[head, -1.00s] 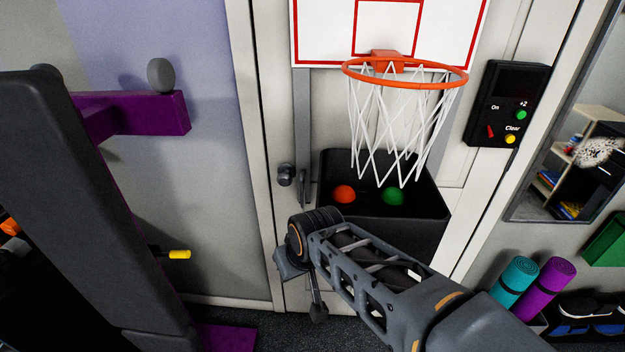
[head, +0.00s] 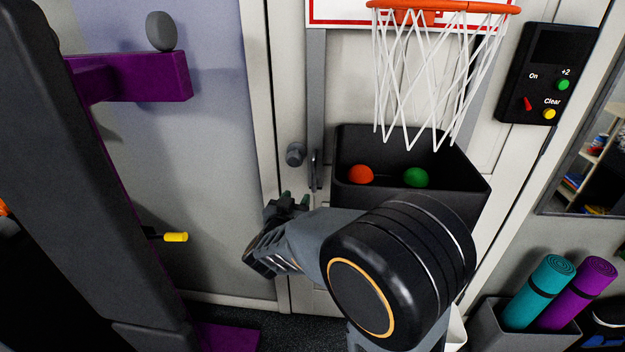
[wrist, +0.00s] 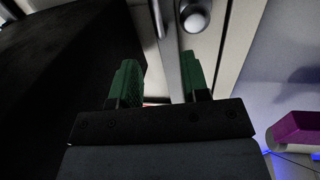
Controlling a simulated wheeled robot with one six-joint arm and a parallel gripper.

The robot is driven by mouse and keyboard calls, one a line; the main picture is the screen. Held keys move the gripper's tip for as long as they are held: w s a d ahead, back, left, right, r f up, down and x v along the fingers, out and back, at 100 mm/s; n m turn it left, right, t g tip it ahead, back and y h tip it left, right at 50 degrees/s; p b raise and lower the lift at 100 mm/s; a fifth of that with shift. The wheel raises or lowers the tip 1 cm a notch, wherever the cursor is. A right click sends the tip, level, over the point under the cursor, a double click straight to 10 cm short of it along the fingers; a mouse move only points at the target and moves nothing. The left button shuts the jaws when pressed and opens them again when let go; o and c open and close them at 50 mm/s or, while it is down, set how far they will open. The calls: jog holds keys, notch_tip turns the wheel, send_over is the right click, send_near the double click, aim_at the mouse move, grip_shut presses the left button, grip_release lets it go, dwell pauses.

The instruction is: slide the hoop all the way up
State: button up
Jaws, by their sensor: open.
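The orange hoop (head: 440,6) with its white net (head: 430,75) is at the top of the head view, partly cut off by the frame edge. It is fixed to a white backboard (head: 345,12) with red lines, also cut off. Grey rails (head: 317,100) run down the door below the backboard. My gripper (head: 289,200) is low and left of the hoop, in front of the door below the round knob. In the wrist view its two green fingers (wrist: 162,85) are apart with nothing held between them.
A black bin (head: 480,185) under the net holds an orange ball (head: 360,174) and a green ball (head: 416,177). A round door knob (head: 296,154) is near my gripper. A control box (head: 545,75) hangs at right. A purple-and-black rack (head: 130,77) stands at left.

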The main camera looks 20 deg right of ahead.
aim_at(313, 173)
jog(key=shift+h, duration=0.3)
jog(key=x, duration=1.3)
jog(key=shift+w+d+f, duration=0.1)
jog(key=shift+d+f, duration=0.05)
jog(key=shift+d, duration=0.2)
grip_shut()
